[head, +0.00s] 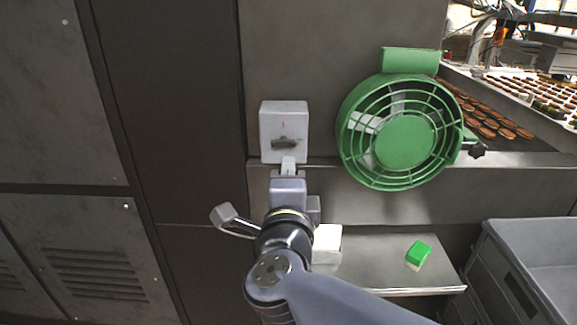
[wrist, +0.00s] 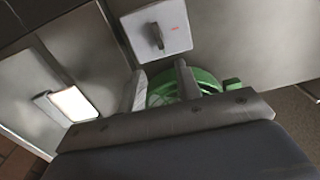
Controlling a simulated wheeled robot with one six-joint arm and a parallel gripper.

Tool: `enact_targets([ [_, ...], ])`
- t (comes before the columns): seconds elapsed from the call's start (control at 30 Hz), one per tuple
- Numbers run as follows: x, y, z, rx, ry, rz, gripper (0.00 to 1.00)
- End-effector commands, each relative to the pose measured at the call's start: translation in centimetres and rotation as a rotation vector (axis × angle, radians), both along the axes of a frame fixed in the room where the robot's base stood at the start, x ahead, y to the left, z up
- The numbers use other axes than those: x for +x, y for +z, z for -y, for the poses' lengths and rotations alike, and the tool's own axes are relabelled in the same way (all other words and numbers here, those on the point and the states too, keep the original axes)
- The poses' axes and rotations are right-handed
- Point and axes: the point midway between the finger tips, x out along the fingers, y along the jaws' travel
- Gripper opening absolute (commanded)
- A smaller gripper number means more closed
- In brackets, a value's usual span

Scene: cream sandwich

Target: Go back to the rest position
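My gripper (head: 288,168) is just below the grey switch box (head: 284,125) on the machine wall in the head view. In the wrist view my gripper (wrist: 160,80) shows two fingers standing apart, with nothing held between them.
A steel shelf (head: 375,275) below holds a green-and-white block (head: 418,255) and a white block (head: 327,240), partly hidden by my arm. A grey crate (head: 520,285) stands at lower right. Brown biscuits (head: 490,122) lie on a conveyor at upper right. Dark cabinets fill the left.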

Motion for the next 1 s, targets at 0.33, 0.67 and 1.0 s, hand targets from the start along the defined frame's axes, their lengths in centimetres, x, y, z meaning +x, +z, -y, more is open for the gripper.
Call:
enact_targets([
  [0.33,-0.4,0.0,0.0,0.0,0.0,0.0,0.33],
  [0.67,1.2,-0.1,0.1,-0.001,-0.003,0.0,0.33],
  [1.0,6.9,-0.2,0.3,-0.002,-0.004,-0.001,0.33],
])
